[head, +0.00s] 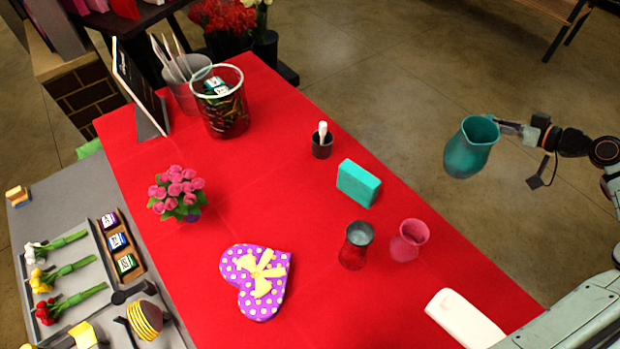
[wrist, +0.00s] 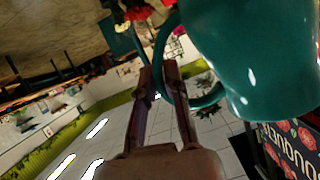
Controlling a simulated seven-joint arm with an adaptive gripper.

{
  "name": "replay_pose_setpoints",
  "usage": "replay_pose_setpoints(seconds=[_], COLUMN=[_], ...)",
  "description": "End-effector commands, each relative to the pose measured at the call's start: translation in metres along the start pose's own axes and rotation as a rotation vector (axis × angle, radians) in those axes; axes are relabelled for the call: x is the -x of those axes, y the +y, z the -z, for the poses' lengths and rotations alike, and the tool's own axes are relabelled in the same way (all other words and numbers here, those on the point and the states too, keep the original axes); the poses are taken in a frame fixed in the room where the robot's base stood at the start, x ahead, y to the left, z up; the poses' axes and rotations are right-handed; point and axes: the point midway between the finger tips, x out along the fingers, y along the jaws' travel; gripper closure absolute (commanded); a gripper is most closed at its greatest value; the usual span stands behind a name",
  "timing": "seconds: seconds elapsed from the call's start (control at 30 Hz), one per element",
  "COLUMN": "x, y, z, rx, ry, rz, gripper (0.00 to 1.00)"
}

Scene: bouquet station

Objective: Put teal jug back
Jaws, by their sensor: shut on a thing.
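The teal jug (head: 468,152) is held in the air at the right, past the table's right edge and over the floor. It is nearly upright, slightly tilted, with its mouth up in the head view. My gripper (head: 508,126) is at its right side, shut on the jug's handle. In the wrist view the jug (wrist: 255,60) fills the upper right, and the fingers of my gripper (wrist: 160,75) close around its looped handle. The jug's inside is mostly hidden.
The red table (head: 290,180) holds a grey vase (head: 356,246), a pink vase (head: 408,241), a teal block (head: 358,183), a black cup (head: 321,146), a heart box (head: 256,281) and a white bottle (head: 465,318) near the right edge. The table's middle is clear.

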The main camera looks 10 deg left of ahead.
Motion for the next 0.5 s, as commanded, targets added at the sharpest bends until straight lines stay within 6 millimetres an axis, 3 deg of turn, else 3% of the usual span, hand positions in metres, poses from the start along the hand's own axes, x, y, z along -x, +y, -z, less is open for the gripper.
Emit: replay_pose_setpoints(seconds=[0.33, 0.5], x=[-0.041, -0.073], y=[-0.023, -0.046], z=[0.027, 0.046], rx=[-0.006, -0.011], ry=[0.001, 0.002], rz=[-0.003, -0.012], gripper=[1.0, 1.0])
